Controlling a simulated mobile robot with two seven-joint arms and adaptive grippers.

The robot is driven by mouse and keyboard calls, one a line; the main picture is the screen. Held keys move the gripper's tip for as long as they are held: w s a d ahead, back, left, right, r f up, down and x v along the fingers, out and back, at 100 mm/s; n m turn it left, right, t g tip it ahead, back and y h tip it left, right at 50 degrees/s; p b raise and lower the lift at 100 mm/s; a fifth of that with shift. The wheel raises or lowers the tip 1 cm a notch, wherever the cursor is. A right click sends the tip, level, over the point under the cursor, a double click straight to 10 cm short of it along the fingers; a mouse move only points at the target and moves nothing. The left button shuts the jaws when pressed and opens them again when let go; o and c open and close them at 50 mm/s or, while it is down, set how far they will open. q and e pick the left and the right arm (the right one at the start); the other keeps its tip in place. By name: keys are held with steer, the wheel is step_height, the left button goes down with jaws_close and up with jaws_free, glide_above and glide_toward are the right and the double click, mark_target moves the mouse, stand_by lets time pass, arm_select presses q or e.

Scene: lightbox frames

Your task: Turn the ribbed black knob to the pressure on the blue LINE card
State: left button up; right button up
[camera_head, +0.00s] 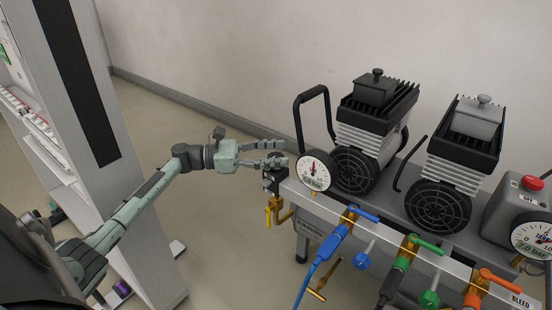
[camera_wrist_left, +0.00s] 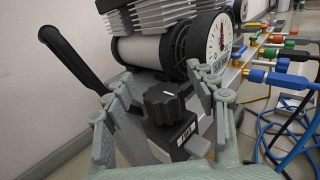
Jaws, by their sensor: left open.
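The ribbed black knob (camera_head: 277,160) sits on a black block at the left end of the compressor rail. In the left wrist view the knob (camera_wrist_left: 165,103) stands between the two spread fingers, with a gap visible on each side. My left gripper (camera_head: 283,151) is open at the knob, its fingers pointing right; the left wrist view shows both fingers (camera_wrist_left: 165,78). I cannot make out a blue LINE card. My right gripper is not in view.
A black handle (camera_head: 313,105) rises just behind the knob. Two compressor motors (camera_head: 368,130) stand to the right. Brass fittings (camera_head: 275,212) hang below the knob. Blue (camera_head: 335,240), green and orange valves line the front rail. A second gauge (camera_head: 533,238) is at far right.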

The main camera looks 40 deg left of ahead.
mark_target(276, 156)
arm_select(q)
step_height(276, 156, up, 8)
steer(key=shift+r, duration=0.2)
stand_by(0.5)
